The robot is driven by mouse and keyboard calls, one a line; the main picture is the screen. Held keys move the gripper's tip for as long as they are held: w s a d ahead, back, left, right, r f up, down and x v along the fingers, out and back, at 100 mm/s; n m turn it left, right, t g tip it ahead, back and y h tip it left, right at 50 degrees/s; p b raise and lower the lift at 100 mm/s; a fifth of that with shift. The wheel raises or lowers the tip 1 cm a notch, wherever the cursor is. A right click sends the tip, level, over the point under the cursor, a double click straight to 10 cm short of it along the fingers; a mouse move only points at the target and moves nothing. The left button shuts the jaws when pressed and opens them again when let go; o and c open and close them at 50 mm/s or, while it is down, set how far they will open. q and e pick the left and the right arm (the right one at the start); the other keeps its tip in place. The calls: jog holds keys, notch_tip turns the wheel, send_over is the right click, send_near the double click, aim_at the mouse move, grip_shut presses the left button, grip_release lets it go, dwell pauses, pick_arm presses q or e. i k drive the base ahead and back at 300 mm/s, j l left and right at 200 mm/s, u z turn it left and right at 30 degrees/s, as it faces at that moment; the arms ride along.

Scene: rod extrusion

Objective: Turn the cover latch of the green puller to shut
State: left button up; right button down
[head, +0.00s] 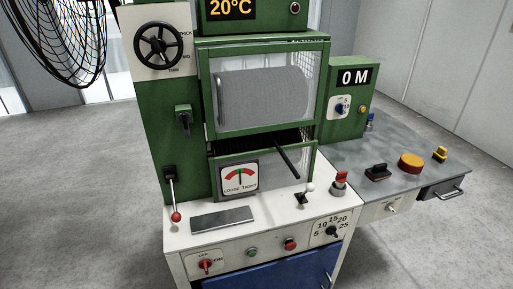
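The green puller (157,100) stands in the middle of the head view. Its windowed cover (222,60) is down over the upper opening, and a grey ribbed part shows behind the pane. A pale vertical handle (218,98) sits at the cover's left side. A dark latch-like lever (184,121) is on the green column just left of the cover. It is small, and I cannot tell whether it is at open or shut. Neither of my grippers is in view.
A black handwheel (163,45) is above the latch. A red-knobbed lever (175,214), a loose/tight gauge (239,178) and a black rod (287,159) are below. The white console (265,211) carries several knobs and buttons. A grey side table (419,183) stands right. A caged fan (62,35) is upper left.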

aim_at(184, 118)
jog(key=k+l, duration=0.1)
jog(key=k, duration=0.55)
jog(key=k+l, duration=0.15)
jog(key=k, duration=0.5)
